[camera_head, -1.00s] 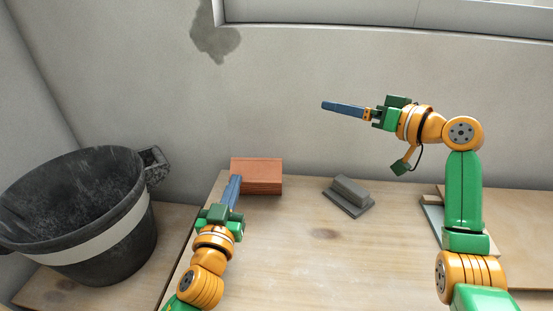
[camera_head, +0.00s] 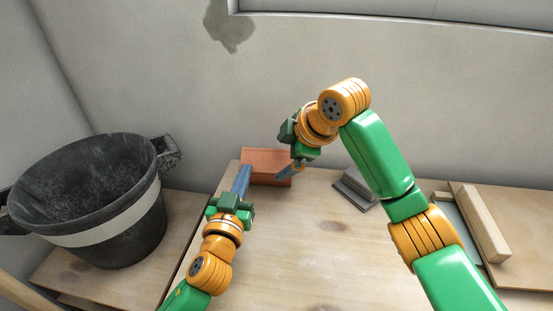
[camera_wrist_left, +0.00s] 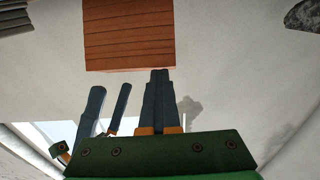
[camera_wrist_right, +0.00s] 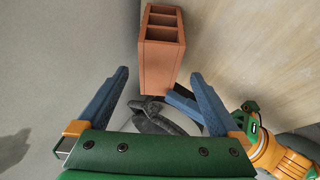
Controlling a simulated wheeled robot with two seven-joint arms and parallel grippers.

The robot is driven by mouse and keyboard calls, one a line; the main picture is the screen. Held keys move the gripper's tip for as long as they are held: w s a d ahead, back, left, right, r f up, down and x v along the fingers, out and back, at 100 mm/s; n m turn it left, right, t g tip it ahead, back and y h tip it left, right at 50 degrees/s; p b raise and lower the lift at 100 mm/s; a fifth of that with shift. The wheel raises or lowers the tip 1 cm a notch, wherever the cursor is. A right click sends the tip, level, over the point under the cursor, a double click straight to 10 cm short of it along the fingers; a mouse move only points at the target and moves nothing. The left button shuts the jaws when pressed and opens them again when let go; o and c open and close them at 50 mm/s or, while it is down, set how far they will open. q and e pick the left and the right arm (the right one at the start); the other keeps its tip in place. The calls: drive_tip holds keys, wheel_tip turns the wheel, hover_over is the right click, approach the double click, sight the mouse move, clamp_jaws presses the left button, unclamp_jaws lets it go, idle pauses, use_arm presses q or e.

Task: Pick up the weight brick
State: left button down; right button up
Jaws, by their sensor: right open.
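The orange-red brick (camera_head: 262,163) lies at the back edge of the wooden bench, near the wall. In the right wrist view its hollow end (camera_wrist_right: 163,25) shows, with several open cells. My right gripper (camera_head: 282,174) points down and left in front of the brick's right part; in its wrist view (camera_wrist_right: 160,85) the fingers are wide apart, with nothing between them at the tips. My left gripper (camera_head: 245,172) is near the brick's left front. In its wrist view its fingers (camera_wrist_left: 158,75) are together and empty, just short of the brick (camera_wrist_left: 130,35). Contact cannot be told.
A black bucket (camera_head: 110,250) with a pale band stands to the left. A grey float-like block (camera_head: 352,188) lies right of the brick, partly behind my right arm. A wooden bar (camera_head: 480,222) lies on a board at the right. The bench middle is clear.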

hover_over(269, 183)
wheel_tip(269, 183, down, 8)
drive_tip(key=shift+f, duration=0.1)
use_arm(q)
drive_tip(key=shift+f, duration=0.2)
use_arm(e)
drive_tip(key=shift+a, duration=0.1)
clamp_jaws()
drive_tip(key=shift+f, duration=0.1)
use_arm(q)
drive_tip(key=v, duration=1.2)
drive_tip(key=shift+r, duration=0.75)
use_arm(e)
drive_tip(key=shift+f, duration=0.15)
use_arm(q)
drive_tip(key=shift+s, duration=0.1)
